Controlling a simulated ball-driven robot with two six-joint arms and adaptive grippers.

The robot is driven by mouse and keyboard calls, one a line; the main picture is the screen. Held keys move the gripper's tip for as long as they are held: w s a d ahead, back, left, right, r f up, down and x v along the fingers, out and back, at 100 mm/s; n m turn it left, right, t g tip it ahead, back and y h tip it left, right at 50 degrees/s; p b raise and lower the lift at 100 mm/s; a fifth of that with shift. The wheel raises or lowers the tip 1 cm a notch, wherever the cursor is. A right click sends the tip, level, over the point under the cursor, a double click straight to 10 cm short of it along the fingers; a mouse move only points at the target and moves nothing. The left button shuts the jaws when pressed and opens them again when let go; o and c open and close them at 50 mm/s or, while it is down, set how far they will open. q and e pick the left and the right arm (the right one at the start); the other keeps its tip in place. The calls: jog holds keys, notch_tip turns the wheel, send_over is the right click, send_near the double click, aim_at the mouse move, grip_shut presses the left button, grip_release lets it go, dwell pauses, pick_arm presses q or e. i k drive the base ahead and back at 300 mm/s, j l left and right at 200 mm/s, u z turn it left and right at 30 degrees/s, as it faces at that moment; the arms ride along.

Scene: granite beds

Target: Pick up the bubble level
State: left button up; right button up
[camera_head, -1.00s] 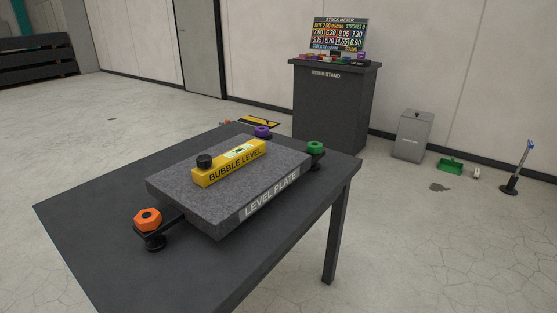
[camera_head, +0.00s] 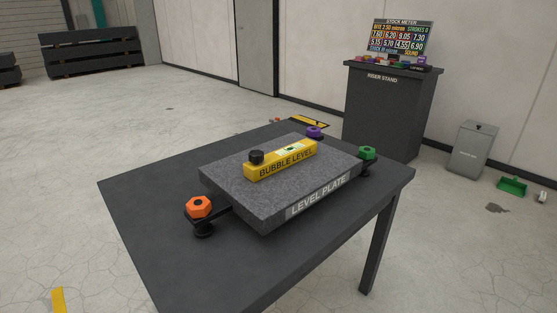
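The yellow bubble level (camera_head: 281,161) lies on top of the grey granite level plate (camera_head: 232,189), near its middle. It has a black knob (camera_head: 256,156) at its left end and a pale vial window on top. The plate rests on the dark table (camera_head: 150,206). Around it are an orange knob (camera_head: 199,207) at the left front, a purple knob (camera_head: 314,131) at the back and a green knob (camera_head: 367,152) at the right. Neither of my grippers is in the head view, and nothing touches the level.
A dark riser stand (camera_head: 392,112) with a stock meter sign (camera_head: 402,37) stands behind the table. A grey bin (camera_head: 470,149) and a green dustpan (camera_head: 512,186) are on the floor at right. The floor left of the table is open.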

aim_at(274, 162)
jog(key=i+l, duration=0.1)
jog(key=l, duration=0.15)
jog(key=i+l, duration=0.1)
jog(key=l, duration=0.2)
jog(key=i+l+u, duration=0.15)
jog(key=l+u, duration=0.2)
jog(key=i+l+u, duration=0.1)
jog(key=l+u, duration=0.2)
jog(key=l, duration=0.3)
jog(key=l+u, duration=0.35)
jog(key=l, duration=0.15)
